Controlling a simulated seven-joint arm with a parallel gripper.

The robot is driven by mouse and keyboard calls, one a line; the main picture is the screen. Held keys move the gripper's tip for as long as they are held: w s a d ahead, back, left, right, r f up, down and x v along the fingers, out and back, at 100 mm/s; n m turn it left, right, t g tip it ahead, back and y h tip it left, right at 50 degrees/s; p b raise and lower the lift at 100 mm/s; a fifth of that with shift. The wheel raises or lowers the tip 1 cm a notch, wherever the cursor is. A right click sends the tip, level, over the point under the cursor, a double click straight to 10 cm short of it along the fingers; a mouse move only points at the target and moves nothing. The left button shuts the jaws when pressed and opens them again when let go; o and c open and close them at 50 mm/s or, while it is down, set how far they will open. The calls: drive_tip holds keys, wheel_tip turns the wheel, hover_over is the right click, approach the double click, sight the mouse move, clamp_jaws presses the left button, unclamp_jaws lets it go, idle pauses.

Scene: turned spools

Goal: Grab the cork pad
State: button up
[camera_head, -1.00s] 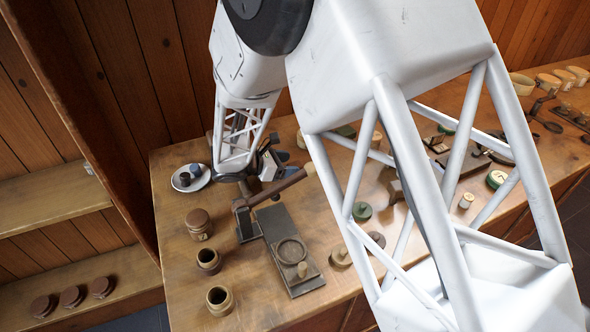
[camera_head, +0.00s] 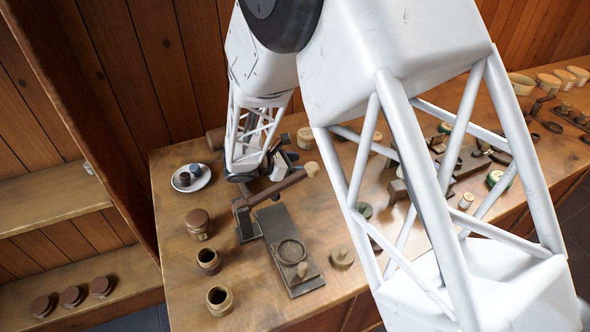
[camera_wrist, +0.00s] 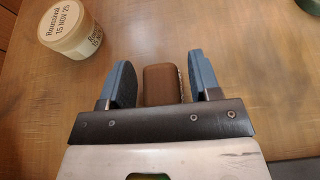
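In the wrist view, a brown block with rounded corners and a pale, grainy right edge (camera_wrist: 163,85) lies between my fingers; it looks like the cork pad, though I cannot be sure. My gripper (camera_wrist: 161,66) is open, with one blue-grey finger on each side of the block. A narrow gap shows on both sides, so the fingers do not appear to grip it. The near end of the block is hidden by the gripper's dark bar. In the head view, my forearm hides the block and most of the gripper.
A cream labelled jar (camera_wrist: 70,30) stands close to the left finger in the wrist view. In the head view, a lever press (camera_head: 290,250) stands in front of the gripper. A plate (camera_head: 191,178) with small spools and several brown pots (camera_head: 219,300) are on the left.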

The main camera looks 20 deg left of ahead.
sight(296, 163)
drive_tip(key=c, duration=0.8)
drive_tip(key=shift+r, duration=5)
